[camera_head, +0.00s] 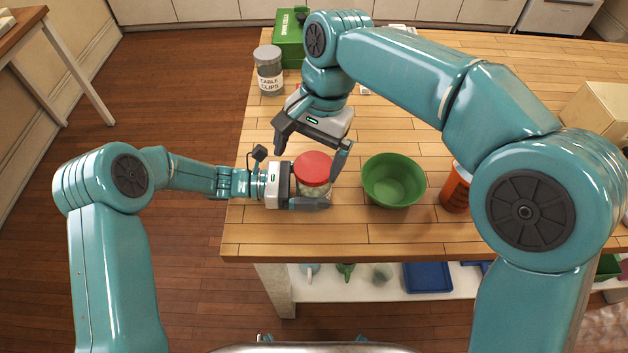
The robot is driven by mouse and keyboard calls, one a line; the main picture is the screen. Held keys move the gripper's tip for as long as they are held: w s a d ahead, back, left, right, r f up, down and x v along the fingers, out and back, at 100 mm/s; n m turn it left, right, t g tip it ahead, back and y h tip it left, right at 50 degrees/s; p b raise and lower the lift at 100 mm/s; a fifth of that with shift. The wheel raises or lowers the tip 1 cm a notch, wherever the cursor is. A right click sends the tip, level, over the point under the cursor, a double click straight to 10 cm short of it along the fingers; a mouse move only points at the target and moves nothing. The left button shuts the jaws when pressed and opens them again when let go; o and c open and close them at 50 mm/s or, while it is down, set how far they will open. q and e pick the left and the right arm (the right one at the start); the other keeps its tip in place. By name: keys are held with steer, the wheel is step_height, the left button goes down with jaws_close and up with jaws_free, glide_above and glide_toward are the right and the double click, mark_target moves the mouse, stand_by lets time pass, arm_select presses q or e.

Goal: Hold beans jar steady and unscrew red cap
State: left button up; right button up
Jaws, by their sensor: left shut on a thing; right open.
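The beans jar (313,188) stands upright on the wooden table near its front edge. Its red cap (313,168) is on top, and pale contents show through the clear side. My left gripper (318,200) comes in from the left and is shut around the jar's body below the cap. My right gripper (311,158) reaches down from above and behind, open, with one finger at the left of the cap and the other at its right. I cannot tell whether its fingers touch the cap.
A green bowl (393,182) stands just right of the jar, with an orange container (456,188) beyond it. A grey-lidded jar labelled cable clips (269,71) and a green box (290,40) are at the back left. A cardboard box (597,112) is at the right. The table's (340,238) front strip is clear.

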mark_target(314, 166)
steer(key=w+r+t+h, duration=0.1)
steer(key=w+r+h, duration=0.1)
steer(key=w+r, duration=0.15)
steer(key=shift+m, duration=0.4)
steer(key=shift+d+f, duration=0.15)
steer(key=shift+f, duration=1.5)
steer(key=shift+d+f, duration=0.15)
steer(key=shift+f, duration=1.45)
steer(key=shift+d+f, duration=0.15)
steer(key=shift+f, duration=1.5)
